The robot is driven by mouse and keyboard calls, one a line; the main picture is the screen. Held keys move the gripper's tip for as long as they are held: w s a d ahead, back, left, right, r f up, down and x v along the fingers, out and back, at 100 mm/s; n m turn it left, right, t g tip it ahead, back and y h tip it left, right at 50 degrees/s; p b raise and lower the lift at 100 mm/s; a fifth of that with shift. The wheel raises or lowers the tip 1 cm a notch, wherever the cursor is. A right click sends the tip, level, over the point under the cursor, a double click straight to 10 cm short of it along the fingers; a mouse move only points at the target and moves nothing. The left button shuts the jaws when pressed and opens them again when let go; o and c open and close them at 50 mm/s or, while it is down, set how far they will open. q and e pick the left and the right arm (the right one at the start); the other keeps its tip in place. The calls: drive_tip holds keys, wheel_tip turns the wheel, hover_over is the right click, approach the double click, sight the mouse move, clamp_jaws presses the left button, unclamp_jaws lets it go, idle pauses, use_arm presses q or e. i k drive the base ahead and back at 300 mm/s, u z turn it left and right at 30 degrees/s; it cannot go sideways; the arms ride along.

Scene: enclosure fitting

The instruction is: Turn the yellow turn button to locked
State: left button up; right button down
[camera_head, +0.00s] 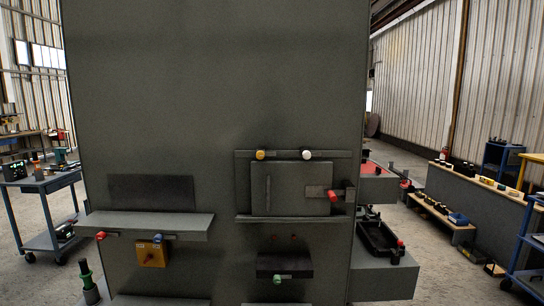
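The yellow turn button (261,155) sits on the upper rail of a grey framed enclosure, above the left part of its small door (290,189). It is small here, and I cannot tell which way it is turned. A white turn button (306,155) sits on the same rail to its right. The door looks closed in its frame. Neither of my grippers shows in the head view, and nothing touches the yellow button.
A red-tipped part (333,195) sticks out at the door's right edge. A grey shelf (150,224) juts out at left, with an orange block (152,253) below it. A black tray (379,240) rests on a ledge at right. The panel above is bare.

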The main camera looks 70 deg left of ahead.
sight(260, 155)
drive_tip(key=u, duration=0.5)
drive_tip(key=i, duration=0.75)
drive_tip(key=u, duration=0.95)
drive_tip(key=i, duration=0.3)
drive_tip(key=u, duration=0.3)
